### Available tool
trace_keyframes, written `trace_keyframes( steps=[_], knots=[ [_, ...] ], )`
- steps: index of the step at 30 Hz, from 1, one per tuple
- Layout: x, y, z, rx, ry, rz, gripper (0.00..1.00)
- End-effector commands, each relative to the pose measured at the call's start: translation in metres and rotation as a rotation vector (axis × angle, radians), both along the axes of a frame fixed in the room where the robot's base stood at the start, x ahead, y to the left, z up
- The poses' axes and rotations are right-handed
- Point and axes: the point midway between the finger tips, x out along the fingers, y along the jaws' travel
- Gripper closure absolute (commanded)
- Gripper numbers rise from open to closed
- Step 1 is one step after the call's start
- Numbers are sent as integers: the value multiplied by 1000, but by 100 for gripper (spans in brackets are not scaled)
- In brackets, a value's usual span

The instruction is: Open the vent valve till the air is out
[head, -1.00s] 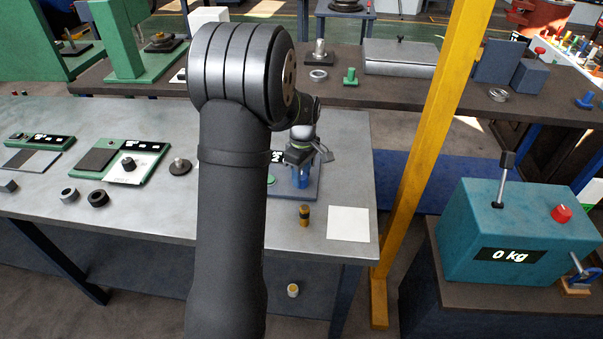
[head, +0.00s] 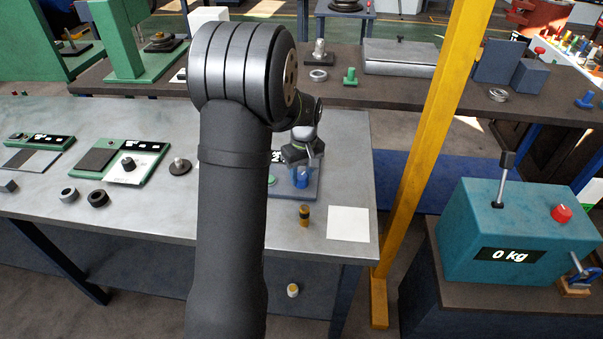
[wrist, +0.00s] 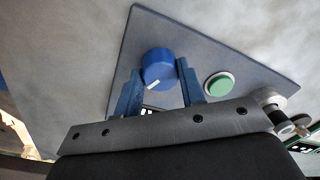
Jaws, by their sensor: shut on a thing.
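A round blue knob (wrist: 159,67) with a white pointer mark stands on a grey plate (wrist: 225,57), in the wrist view. It appears to be the vent valve's knob. My gripper (wrist: 159,70) has its two blue fingers on either side of the knob and is shut on it. In the head view my gripper (head: 301,176) is low over the plate (head: 313,188), and the knob is hard to tell from the fingers.
A green button (wrist: 219,84) sits on the plate beside the knob. A small black-and-brass piece (head: 304,215) and a white sheet (head: 348,224) lie in front. A yellow post (head: 425,150) stands right of the bench. Scales (head: 125,162) and small parts lie left.

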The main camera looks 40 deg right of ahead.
Motion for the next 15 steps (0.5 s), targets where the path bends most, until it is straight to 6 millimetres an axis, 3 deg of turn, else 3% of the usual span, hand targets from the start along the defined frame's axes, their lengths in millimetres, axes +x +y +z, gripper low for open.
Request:
trace_keyframes(
  steps=[15],
  knots=[
    [0, 0, 1, -1, -2, -490, 87]
  ],
)
